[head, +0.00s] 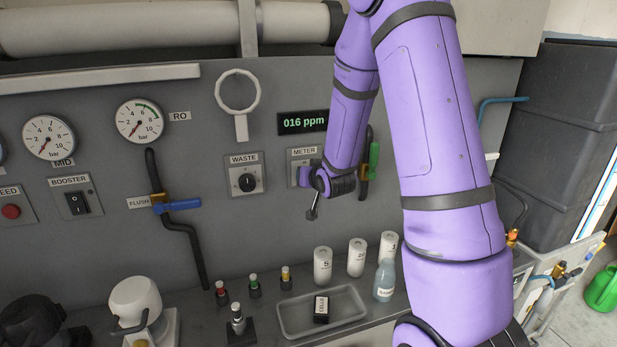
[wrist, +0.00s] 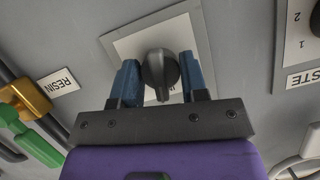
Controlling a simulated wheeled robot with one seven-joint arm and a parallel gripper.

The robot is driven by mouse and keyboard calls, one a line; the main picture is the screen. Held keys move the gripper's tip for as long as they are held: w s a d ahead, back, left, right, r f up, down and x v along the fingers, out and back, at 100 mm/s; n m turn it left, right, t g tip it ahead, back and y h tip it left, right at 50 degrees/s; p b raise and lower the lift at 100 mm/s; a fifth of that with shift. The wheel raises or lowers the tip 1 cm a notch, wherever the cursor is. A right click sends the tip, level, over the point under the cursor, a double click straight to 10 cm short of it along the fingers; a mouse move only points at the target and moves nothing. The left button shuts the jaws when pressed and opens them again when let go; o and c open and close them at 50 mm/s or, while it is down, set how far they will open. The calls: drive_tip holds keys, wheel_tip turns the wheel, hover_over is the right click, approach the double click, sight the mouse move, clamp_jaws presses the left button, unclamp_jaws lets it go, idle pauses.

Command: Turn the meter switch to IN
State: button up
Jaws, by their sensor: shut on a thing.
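The meter switch plate (head: 301,158) is on the grey panel under the ppm display, with its METER label on top. In the head view my arm covers most of it, and its knob is hidden. In the wrist view the dark round knob (wrist: 159,70) stands on its pale plate (wrist: 125,47). My gripper (wrist: 160,80) is shut on the knob, with a blue finger on each side. The plate's position markings are mostly hidden behind the gripper, so I cannot tell which position the knob points to.
The WASTE switch (head: 246,181) is just left of the meter switch. A green-handled valve (head: 374,160) is close on its right. The display (head: 303,122) reads 016 ppm. A tray (head: 290,323), white bottles (head: 322,266) and small vials stand on the shelf below.

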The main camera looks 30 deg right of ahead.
drive_tip(key=shift+n+g+h, duration=0.3)
drive_tip(key=shift+n+h, duration=0.1)
drive_tip(key=shift+n, duration=0.3)
drive_tip(key=o, duration=0.9)
